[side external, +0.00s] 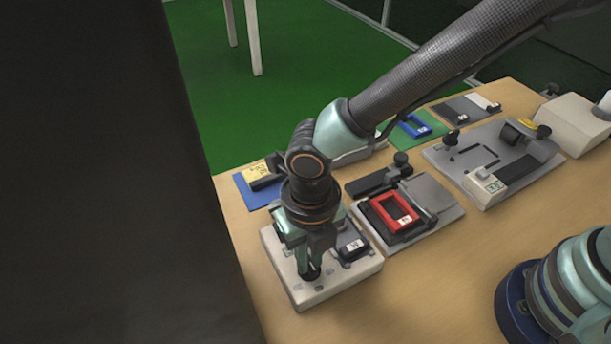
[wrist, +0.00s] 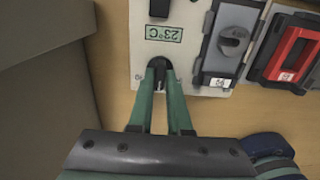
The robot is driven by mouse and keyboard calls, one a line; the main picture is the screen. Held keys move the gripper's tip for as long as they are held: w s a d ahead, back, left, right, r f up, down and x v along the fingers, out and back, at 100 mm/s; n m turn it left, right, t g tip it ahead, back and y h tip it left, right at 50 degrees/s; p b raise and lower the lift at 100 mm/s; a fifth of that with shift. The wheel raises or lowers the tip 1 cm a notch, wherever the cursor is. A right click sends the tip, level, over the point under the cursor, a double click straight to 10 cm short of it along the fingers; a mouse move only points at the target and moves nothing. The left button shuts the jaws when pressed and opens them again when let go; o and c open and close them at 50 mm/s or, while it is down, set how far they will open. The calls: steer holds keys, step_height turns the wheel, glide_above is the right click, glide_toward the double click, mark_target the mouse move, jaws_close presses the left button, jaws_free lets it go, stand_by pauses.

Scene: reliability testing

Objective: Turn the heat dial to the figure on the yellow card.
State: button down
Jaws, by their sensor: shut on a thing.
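My gripper (side external: 310,268) points down over a pale control panel (side external: 340,284) and is shut on a black dial (side external: 312,276) near the panel's front. In the wrist view its two green fingers (wrist: 160,70) stand either side of the dial (wrist: 160,66), which they partly hide. Its pointer and most of the scale marks cannot be read. A green label (wrist: 164,33) reading 23°C, upside down, is on the panel beyond the dial. The yellow card (side external: 256,170) lies on a blue mat (side external: 244,190) behind the panel; its figure is too small to read.
A red frame (side external: 394,211) sits on a grey fixture to the right. A larger grey fixture (side external: 470,165) stands farther right. A dark upright surface (side external: 100,180) fills the left. Bare table lies in front.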

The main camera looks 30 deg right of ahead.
steer(key=c, duration=1)
jaws_free()
steer(key=shift+r, duration=2.25)
